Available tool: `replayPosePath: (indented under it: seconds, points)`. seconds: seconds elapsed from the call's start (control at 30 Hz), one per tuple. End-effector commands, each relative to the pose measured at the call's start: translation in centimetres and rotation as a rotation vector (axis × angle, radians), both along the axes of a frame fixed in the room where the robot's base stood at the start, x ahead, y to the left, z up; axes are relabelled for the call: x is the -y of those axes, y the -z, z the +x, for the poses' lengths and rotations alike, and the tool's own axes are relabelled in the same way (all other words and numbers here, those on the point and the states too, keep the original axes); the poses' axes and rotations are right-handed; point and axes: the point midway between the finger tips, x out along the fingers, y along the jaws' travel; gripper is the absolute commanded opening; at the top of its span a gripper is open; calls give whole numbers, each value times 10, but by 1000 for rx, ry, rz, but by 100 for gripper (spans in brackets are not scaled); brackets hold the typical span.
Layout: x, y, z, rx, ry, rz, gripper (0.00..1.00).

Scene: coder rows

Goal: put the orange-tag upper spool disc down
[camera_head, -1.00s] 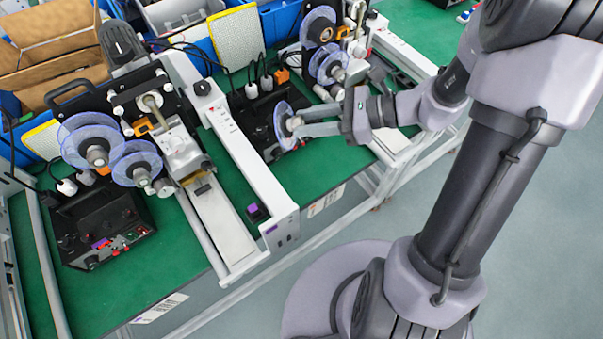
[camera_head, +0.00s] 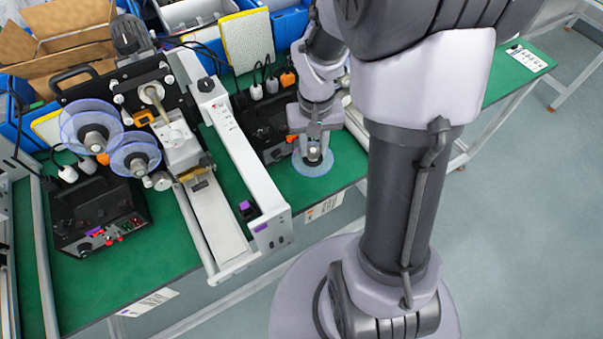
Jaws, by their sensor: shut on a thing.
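The spool disc (camera_head: 325,168), clear bluish with a grey hub, is level over the green table near its front edge. My gripper (camera_head: 313,150) points down above it and is shut on its hub. The disc looks at or very close to the table top; I cannot tell whether it touches. I see no orange tag on the disc itself. The coder it was near earlier is mostly hidden behind my arm.
The left coder carries two clear discs, an upper one (camera_head: 77,121) and a lower one (camera_head: 124,152). A long white rail (camera_head: 245,165) stands left of my gripper. A black box (camera_head: 268,128) is behind it. Blue bins (camera_head: 284,22) line the back.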

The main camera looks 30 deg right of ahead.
Motion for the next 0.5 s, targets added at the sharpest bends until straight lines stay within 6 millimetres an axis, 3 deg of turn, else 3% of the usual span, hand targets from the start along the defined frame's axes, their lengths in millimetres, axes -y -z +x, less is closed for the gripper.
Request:
replayPosePath:
  seconds: [0.03,0.1,0.4,0.5]
  points:
    - [0,20,-1,-4,-3,1,0]
    - [0,38,-1,-3,-3,1,0]
    - [0,87,-1,-4,0,3,0]
    - [0,91,-1,-2,2,2,0]
